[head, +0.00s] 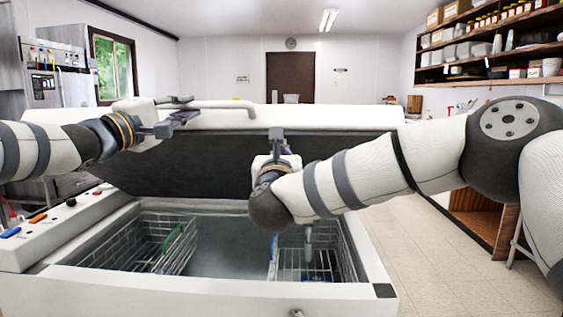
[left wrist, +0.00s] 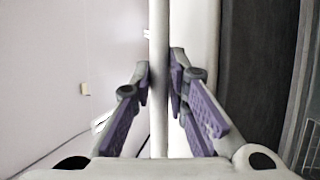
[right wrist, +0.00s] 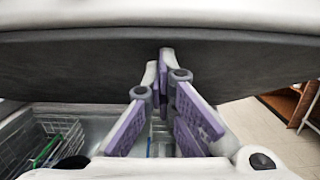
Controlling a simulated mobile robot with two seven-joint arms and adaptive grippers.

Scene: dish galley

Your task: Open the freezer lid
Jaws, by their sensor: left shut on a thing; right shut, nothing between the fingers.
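The freezer lid (head: 340,117) is raised and tilted, with its dark underside (head: 190,165) facing me and the chest freezer (head: 215,282) open below. A pale bar handle (head: 222,104) runs along the lid's edge. My left gripper (head: 188,108) is shut on this handle near its left part; the bar (left wrist: 158,35) passes between the fingers in the left wrist view. My right gripper (head: 276,134) is shut and empty in front of the dark underside, near the lid's upper edge. In the right wrist view its tips (right wrist: 164,58) overlap the underside; contact cannot be told.
Wire baskets (head: 150,240) hang inside the freezer, one with a green strip. A sloped ledge (head: 45,225) with small coloured items is at left. Shelves (head: 490,50) hang on the right wall. The tiled floor (head: 450,260) at right is clear.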

